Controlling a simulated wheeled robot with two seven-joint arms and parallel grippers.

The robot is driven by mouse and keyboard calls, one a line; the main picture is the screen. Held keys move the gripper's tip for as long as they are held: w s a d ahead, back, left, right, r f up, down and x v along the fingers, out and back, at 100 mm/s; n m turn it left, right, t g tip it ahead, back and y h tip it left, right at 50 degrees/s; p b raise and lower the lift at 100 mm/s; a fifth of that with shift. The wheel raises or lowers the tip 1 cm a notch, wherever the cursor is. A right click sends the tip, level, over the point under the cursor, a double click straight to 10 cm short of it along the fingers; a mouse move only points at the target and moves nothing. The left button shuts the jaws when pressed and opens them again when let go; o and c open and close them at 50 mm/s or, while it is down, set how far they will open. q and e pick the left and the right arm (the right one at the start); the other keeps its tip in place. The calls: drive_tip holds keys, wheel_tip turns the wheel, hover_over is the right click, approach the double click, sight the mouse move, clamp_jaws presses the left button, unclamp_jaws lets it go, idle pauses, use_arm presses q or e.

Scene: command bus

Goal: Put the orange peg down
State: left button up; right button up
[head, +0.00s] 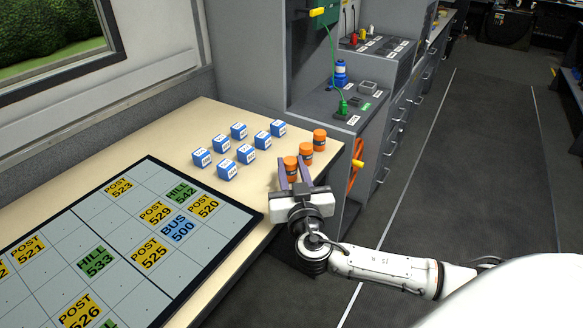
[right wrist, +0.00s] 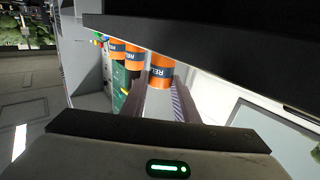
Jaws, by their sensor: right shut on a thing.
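Three orange pegs with dark bands stand in a slanting row near the table's right corner. My right gripper (head: 294,172) is shut on the nearest orange peg (head: 291,162), its fingers on either side of it. In the right wrist view this held peg (right wrist: 161,73) is upright between the fingertips, with lettering on its band. I cannot tell if its base touches the table. The middle orange peg (head: 306,149) and the far orange peg (head: 319,135) stand just beyond, apart from the gripper. My left gripper is out of view.
Several blue-and-white blocks (head: 246,153) stand left of the pegs on the pale table (head: 150,135). A dark-framed board (head: 110,215) with labelled tiles lies at the front left. A grey cabinet with an orange wheel (head: 355,165) stands close past the table's right edge.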

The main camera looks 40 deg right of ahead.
drive_tip(key=shift+f+b, duration=0.3)
drive_tip(key=shift+b, duration=0.05)
drive_tip(key=o, duration=1.1)
drive_tip(key=shift+r, duration=0.15)
drive_tip(key=shift+c, duration=0.2)
